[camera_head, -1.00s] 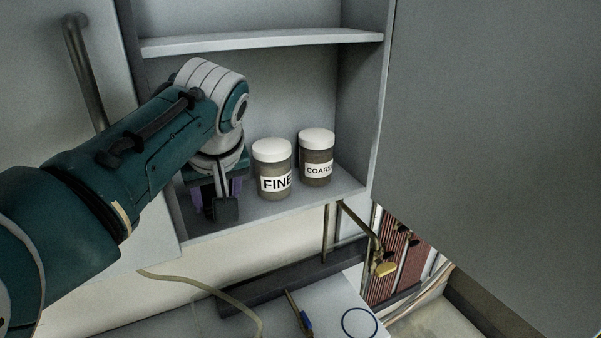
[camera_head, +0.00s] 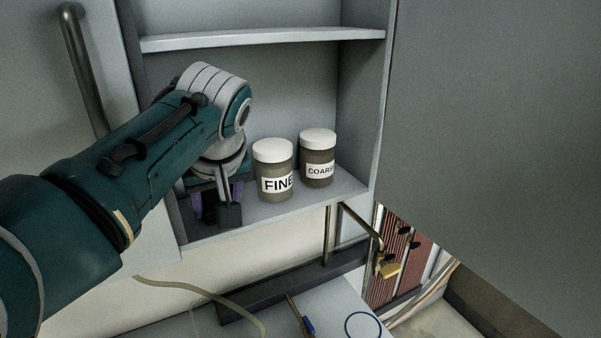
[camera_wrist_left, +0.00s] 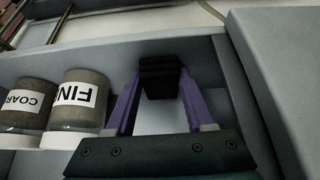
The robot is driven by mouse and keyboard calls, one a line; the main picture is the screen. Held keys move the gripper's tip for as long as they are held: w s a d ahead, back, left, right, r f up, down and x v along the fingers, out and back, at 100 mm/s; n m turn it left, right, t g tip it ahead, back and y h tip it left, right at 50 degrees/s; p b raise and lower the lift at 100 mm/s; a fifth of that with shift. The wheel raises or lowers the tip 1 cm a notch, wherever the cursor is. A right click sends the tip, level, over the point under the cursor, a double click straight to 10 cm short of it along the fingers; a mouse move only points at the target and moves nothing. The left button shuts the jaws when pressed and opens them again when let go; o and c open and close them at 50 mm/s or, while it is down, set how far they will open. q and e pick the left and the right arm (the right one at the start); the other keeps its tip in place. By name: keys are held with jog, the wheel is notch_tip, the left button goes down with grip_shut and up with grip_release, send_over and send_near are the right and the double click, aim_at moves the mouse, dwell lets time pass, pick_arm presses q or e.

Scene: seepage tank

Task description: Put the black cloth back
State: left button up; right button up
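My left gripper (camera_head: 219,213) is inside the cabinet, low over the left end of the lower shelf (camera_head: 265,212), left of the FINE jar. In the left wrist view its purple fingers (camera_wrist_left: 160,78) lean in toward one dark block. My right gripper is not in view.
The FINE jar (camera_head: 274,168) stands close right of my gripper, with the COARSE jar (camera_head: 317,157) beyond it. The upper shelf (camera_head: 262,40) is above. A grey panel (camera_head: 490,130) fills the right. A worktop with a blue circle (camera_head: 362,325) lies below.

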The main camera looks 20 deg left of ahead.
pick_arm(q)
jog(key=shift+o, duration=0.7)
jog(key=shift+s+f, duration=0.2)
jog(key=shift+f, duration=0.5)
jog(key=shift+o, duration=0.4)
notch_tip(320, 180, up, 2)
jog(key=shift+w+d+r+p, duration=0.1)
jog(key=shift+w+d+p, duration=0.05)
jog(key=shift+p, duration=0.4)
jog(key=p+v, duration=0.2)
jog(key=v, duration=0.9)
jog(key=shift+r, duration=0.25)
